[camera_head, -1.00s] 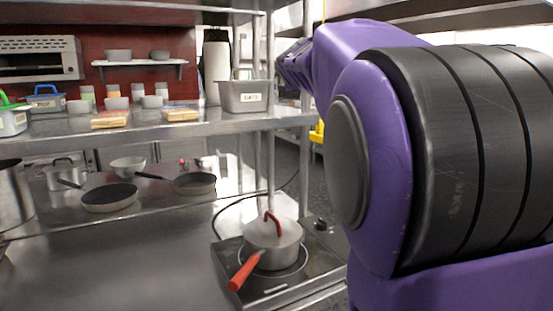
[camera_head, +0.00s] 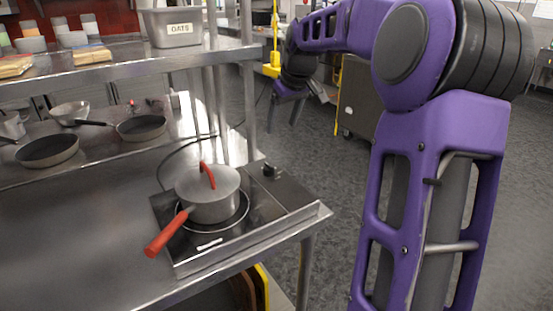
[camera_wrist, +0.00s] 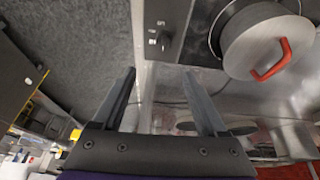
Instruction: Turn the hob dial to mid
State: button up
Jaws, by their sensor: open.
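The hob dial (camera_head: 268,170) is a small black knob on the right side of the dark hob (camera_head: 286,193), near the table's right edge. The dial also shows in the wrist view (camera_wrist: 162,40), top centre, ahead of the fingertips. A grey lidded pot (camera_head: 215,203) with red handles stands on the hob's ring. My gripper (camera_head: 291,108) is open and empty, above and beyond the hob, past the table's edge. Its two fingers spread apart in the wrist view (camera_wrist: 158,80). Neither finger touches the dial.
An upright shelf post (camera_head: 249,98) stands just left of my gripper. The pot's red handle (camera_head: 166,232) sticks out toward the front left. An oats bin (camera_head: 172,27) sits on the upper shelf. The floor right of the table is open.

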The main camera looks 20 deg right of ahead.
aim_at(269, 165)
jog(key=x, duration=0.5)
jog(key=b+x, duration=0.1)
jog(key=x, duration=0.5)
jog(key=b+x, duration=0.1)
jog(key=x, duration=0.5)
jog(key=shift+s+a+f, duration=0.2)
jog(key=shift+a+f, duration=0.05)
grip_shut()
